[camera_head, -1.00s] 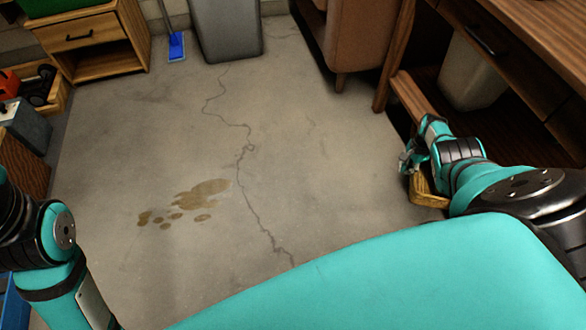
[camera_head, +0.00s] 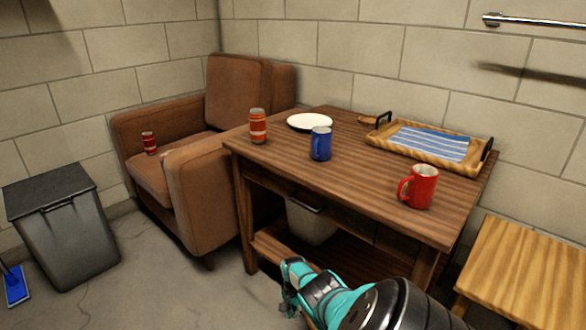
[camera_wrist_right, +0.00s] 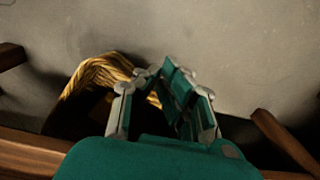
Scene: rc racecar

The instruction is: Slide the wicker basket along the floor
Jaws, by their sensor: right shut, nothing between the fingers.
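The wicker basket (camera_wrist_right: 98,72) shows in the right wrist view as a curved, straw-coloured woven rim around a dark inside, low by the floor. My right gripper (camera_wrist_right: 165,78) is shut and empty, in front of the basket's right part and overlapping it in the picture. I cannot tell whether they touch. In the head view the right gripper (camera_head: 289,284) is low in front of the wooden table (camera_head: 365,185), and the basket is largely or wholly hidden by my arm. My left gripper is out of view.
A brown armchair (camera_head: 205,200) and a grey bin (camera_head: 68,240) stand to the left. A pale bin (camera_head: 310,222) sits under the table. A wooden stool (camera_head: 530,262) is at the right. Grey floor (camera_head: 190,290) is clear in front of the armchair.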

